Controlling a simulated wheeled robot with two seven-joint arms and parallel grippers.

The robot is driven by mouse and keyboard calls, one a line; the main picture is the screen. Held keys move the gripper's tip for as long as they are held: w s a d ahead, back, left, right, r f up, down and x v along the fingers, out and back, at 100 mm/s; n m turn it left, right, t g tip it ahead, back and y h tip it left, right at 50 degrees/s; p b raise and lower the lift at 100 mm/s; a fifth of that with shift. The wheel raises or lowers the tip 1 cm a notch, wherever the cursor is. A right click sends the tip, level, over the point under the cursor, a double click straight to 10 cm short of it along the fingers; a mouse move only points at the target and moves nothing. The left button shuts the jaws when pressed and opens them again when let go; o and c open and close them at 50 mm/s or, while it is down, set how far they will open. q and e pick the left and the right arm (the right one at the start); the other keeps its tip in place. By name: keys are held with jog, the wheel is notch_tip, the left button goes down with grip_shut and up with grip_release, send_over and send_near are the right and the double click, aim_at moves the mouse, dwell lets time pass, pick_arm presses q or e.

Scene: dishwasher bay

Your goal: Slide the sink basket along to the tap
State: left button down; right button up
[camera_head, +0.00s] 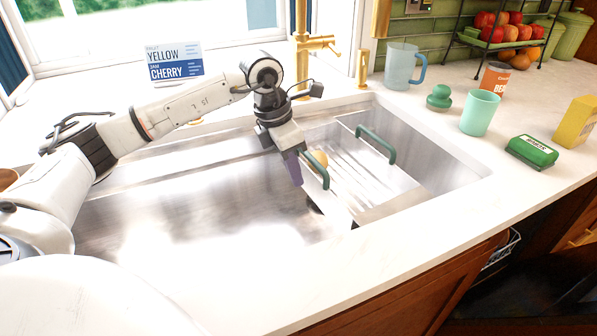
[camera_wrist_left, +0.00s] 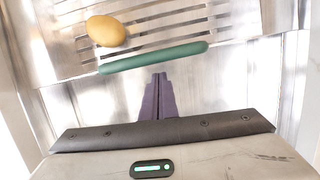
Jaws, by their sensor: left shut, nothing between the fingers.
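The sink basket (camera_head: 393,206) is a metal tray with a slatted floor and two green handles, in the right part of the steel sink. Its left green handle (camera_head: 315,171) is near my left gripper (camera_head: 295,176), and the other handle (camera_head: 376,145) is on its right side. My left gripper's purple fingers are shut and empty, pointing down just left of the left handle. In the left wrist view the closed fingers (camera_wrist_left: 158,88) are beside the green handle (camera_wrist_left: 152,59); contact is unclear. The gold tap (camera_head: 301,50) stands behind the sink. My right gripper is out of view.
A yellow egg-shaped thing (camera_head: 319,157) lies in the basket. The sink (camera_head: 190,205) left of the basket is empty.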

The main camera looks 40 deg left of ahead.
pick_arm(q)
jog(key=s+a+v, duration=0.1)
jog(key=v, duration=0.9)
jog(key=shift+s, duration=0.5)
jog(key=shift+r, duration=0.1)
